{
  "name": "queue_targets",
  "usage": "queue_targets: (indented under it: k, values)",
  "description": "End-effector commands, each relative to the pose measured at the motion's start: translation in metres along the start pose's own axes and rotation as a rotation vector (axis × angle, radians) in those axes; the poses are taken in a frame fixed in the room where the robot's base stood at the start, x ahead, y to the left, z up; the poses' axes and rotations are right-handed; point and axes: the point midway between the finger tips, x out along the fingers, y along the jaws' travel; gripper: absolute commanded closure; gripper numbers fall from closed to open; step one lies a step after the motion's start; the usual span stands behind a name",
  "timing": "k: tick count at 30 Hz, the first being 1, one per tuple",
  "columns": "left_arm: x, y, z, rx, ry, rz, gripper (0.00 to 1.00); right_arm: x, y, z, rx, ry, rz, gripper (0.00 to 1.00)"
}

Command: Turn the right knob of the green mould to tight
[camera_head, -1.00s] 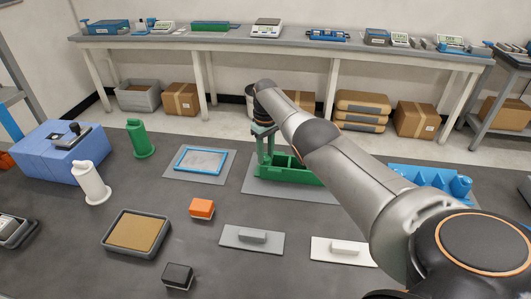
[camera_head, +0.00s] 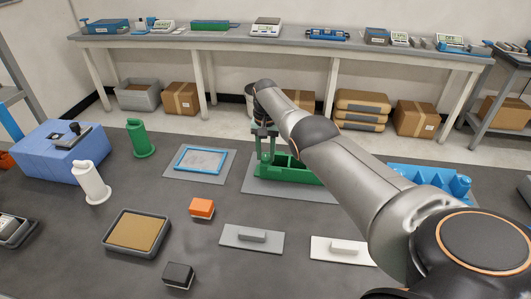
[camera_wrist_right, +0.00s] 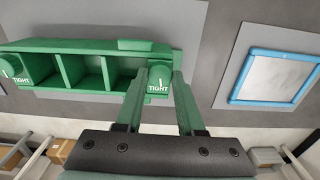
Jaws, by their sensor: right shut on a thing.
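The green mould (camera_head: 290,172) lies on a grey mat in the middle of the table, partly hidden by my right arm. In the right wrist view it is a long green tray (camera_wrist_right: 85,72) with several open compartments and a knob at each end. My right gripper (camera_head: 265,152) points down at the mould's left end in the head view. In the wrist view its fingers are shut on the knob (camera_wrist_right: 160,78) at the picture's right end, beside a TIGHT label; its white mark points toward the label. The other knob (camera_wrist_right: 12,68) also has a TIGHT label. My left gripper is not in view.
A blue-framed panel (camera_head: 181,152) on a mat lies left of the mould. A blue toothed block (camera_head: 430,178) stands to the right, beyond my arm. An orange block (camera_head: 202,208) and a grey tray (camera_head: 112,243) are nearer. Bare table lies between them.

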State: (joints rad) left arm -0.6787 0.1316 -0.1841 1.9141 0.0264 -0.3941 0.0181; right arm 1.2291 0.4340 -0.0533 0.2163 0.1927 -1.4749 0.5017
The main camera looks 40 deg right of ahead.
Motion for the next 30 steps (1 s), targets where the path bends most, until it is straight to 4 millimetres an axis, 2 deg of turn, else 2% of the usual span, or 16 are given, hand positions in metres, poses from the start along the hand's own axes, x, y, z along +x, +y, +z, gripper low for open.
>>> queue_targets:
  k: [12, 28, 29, 30]
  values:
    - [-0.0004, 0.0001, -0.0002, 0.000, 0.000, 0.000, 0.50, -0.0011, -0.0003, -0.0007, 0.174, 0.002, -0.002, 1.00]
    - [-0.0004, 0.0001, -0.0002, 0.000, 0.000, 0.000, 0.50, -0.0011, -0.0004, -0.0006, 0.194, 0.002, -0.002, 1.00]
    - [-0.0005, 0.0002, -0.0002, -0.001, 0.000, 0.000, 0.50, -0.0011, -0.0004, -0.0006, 0.194, 0.002, -0.002, 0.59]
    - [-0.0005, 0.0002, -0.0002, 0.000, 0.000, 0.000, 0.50, -0.0011, -0.0004, -0.0005, 0.194, 0.001, -0.002, 0.55]
